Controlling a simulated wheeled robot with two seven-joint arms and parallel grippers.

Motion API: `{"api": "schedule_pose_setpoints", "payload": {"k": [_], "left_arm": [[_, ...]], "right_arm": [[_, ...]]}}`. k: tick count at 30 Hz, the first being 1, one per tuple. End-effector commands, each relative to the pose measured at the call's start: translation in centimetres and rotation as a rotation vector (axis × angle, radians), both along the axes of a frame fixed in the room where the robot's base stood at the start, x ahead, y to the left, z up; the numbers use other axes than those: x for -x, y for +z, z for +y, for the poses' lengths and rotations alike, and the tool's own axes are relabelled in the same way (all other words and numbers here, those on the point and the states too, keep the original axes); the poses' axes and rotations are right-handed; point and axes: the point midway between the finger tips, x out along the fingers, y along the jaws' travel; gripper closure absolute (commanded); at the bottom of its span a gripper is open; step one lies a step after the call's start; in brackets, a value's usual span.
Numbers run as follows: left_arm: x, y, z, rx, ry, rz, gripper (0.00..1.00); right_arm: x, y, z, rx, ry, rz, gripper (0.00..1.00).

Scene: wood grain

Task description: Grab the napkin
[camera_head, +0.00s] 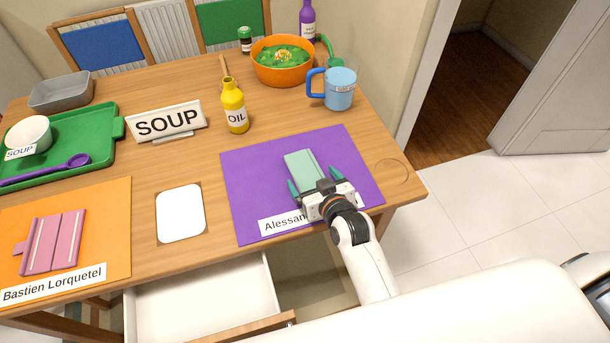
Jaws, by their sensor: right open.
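A light green folded napkin (303,168) lies on the purple placemat (245,176) at the right of the table. My right gripper (314,182) is over the near end of this napkin, with its teal fingers apart on either side of it. The gripper's body hides the napkin's near end and part of the name card (282,222). I cannot tell whether the fingers touch the napkin. A pink folded napkin (53,241) lies on the orange placemat (105,205) at the left. My left gripper is not in view.
A blue mug (339,89), an orange bowl (283,66) and a yellow oil bottle (234,108) stand beyond the purple placemat. A SOUP sign (167,122) and a green tray (100,143) are to the left. A white card (180,213) lies between the placemats. A drawer (200,300) is open below.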

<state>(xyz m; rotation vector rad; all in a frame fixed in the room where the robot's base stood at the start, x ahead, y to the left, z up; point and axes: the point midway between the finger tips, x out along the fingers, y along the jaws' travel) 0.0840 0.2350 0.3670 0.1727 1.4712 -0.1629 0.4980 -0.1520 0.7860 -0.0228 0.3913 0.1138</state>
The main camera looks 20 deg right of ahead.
Motion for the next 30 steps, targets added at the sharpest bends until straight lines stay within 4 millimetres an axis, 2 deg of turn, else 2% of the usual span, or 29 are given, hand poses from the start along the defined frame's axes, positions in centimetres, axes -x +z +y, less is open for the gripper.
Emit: {"api": "schedule_pose_setpoints", "payload": {"k": [1, 5, 13, 22, 29, 30], "left_arm": [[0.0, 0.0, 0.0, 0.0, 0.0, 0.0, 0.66], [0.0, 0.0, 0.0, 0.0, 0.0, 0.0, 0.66], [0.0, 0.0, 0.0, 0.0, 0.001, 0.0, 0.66], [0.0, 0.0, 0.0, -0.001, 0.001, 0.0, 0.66], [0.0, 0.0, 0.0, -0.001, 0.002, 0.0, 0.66], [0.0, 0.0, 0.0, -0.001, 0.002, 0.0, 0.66]], "right_arm": [[-0.8, -0.2, 0.1, -0.001, 0.0, -0.001, 0.07], [-1.9, -0.7, 0.2, -0.001, 0.0, -0.001, 0.07], [-2.1, -0.9, 0.2, 0.0, 0.0, 0.0, 0.07], [-2.1, -0.9, 0.2, 0.0, 0.0, 0.0, 0.56], [-2.1, -0.8, 0.2, 0.0, 0.0, 0.0, 0.57], [-2.1, -0.6, 0.2, 0.0, 0.0, 0.0, 0.61]]}}
